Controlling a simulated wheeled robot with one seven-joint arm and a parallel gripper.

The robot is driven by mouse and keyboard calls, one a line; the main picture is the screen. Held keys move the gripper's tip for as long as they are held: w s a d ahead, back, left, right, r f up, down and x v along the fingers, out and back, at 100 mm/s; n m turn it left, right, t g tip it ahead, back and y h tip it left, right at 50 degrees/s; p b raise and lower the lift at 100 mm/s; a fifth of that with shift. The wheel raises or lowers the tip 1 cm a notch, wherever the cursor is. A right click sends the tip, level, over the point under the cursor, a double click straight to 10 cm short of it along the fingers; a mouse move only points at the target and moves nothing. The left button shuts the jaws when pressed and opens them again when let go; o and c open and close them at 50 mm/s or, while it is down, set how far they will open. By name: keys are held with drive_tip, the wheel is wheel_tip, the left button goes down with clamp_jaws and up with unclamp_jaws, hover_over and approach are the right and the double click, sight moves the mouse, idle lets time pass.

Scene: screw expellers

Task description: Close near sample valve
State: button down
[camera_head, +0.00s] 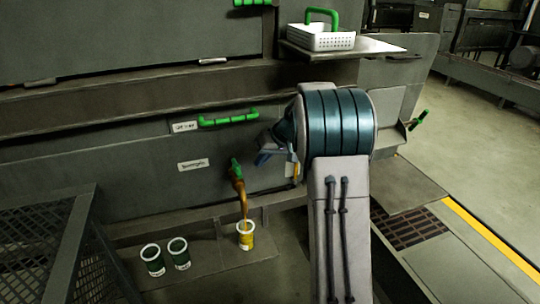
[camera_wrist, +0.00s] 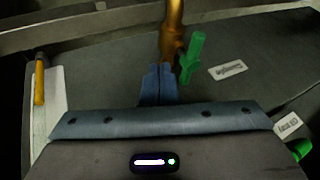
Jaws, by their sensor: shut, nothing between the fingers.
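The sample valve has a brass body (camera_head: 238,184) and a green lever handle (camera_head: 236,168) on the dark machine wall. A brown stream runs from its spout into a yellow cup (camera_head: 245,238) standing below. In the wrist view, the brass body (camera_wrist: 172,38) is at the top centre and the green handle (camera_wrist: 194,57) stands just to its right. My gripper (camera_head: 262,158) is to the right of the handle in the head view. Its blue fingers (camera_wrist: 158,82) are shut and empty, left of the handle in the wrist view. I cannot tell whether they touch the valve.
Two dark green cups (camera_head: 153,260) stand on the ledge left of the yellow cup. A green bar handle (camera_head: 228,119) is on the wall above the valve. A mesh guard (camera_head: 40,245) is at lower left. A shelf (camera_head: 375,48) carries a white basket (camera_head: 320,38).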

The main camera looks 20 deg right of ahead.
sight(237, 171)
drive_tip(key=shift+w+a+f+b, duration=0.1)
drive_tip(key=shift+a+f+b, duration=0.15)
drive_tip(key=shift+a, duration=0.45)
drive_tip(key=shift+s+a+f+b, duration=0.1)
drive_tip(key=shift+a+f+b, duration=0.15)
drive_tip(key=shift+a, duration=0.45)
drive_tip(key=shift+w+a+f+b, duration=0.15)
drive_tip(key=shift+a+f, duration=0.2)
drive_tip(key=shift+a, duration=0.35)
